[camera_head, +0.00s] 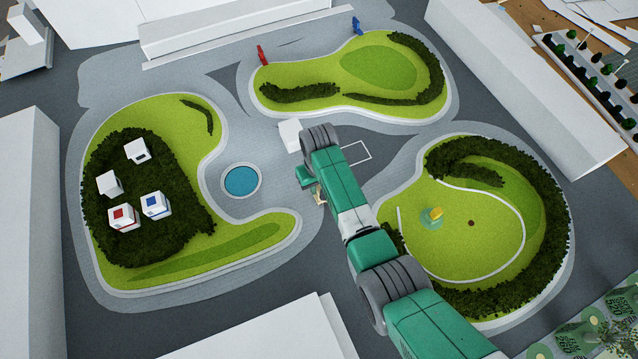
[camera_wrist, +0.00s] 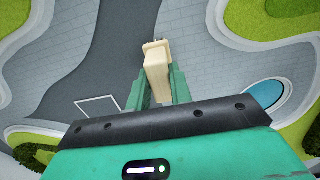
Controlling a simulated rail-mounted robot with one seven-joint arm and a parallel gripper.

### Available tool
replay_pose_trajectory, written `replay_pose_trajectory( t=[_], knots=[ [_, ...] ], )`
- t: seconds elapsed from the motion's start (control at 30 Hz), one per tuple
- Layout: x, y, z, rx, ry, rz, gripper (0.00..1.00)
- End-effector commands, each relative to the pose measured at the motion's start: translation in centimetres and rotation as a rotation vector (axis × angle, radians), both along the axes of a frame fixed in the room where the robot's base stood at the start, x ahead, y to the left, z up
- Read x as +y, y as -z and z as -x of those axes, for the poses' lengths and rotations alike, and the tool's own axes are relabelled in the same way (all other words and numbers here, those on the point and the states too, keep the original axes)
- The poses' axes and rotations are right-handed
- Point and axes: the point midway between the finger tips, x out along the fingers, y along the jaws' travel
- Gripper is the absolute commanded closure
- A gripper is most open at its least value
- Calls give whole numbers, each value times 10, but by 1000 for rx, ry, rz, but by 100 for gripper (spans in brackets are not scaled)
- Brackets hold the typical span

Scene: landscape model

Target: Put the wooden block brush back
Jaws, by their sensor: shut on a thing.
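The wooden block brush (camera_wrist: 157,68) is a pale beige block between the green fingers of my gripper (camera_wrist: 160,92) in the wrist view. My gripper is shut on it, and the block sticks out past the fingertips. In the head view a small beige part of the brush (camera_head: 319,196) shows beside my green gripper (camera_head: 313,188), above the grey paving near the middle of the model. The fingers are too small there to make out. How high the brush is above the paving is hard to tell.
A white rectangle outline (camera_head: 357,152) is painted on the paving right of my wrist. A round blue pool (camera_head: 242,181) lies to the left. Raised green islands surround the paving; one holds a yellow piece (camera_head: 437,213). Red (camera_head: 261,55) and blue (camera_head: 356,25) pieces stand at the back.

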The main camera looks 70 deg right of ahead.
Motion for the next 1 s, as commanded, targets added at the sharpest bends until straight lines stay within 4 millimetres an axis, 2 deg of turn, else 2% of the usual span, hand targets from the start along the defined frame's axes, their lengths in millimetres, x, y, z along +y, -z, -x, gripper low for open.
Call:
replay_pose_trajectory(
  t=[0.23, 0.27, 0.37, 0.67, 1.0],
  knots=[
    [0, 3, 0, 0, 0, 0, 100],
    [0, 3, 0, 0, 0, 0, 73],
    [0, 3, 0, 0, 0, 0, 53],
    [0, -1, 0, -1, 0, 1, 53],
    [0, -63, -1, -1, -1, 1, 53]
  ],
)
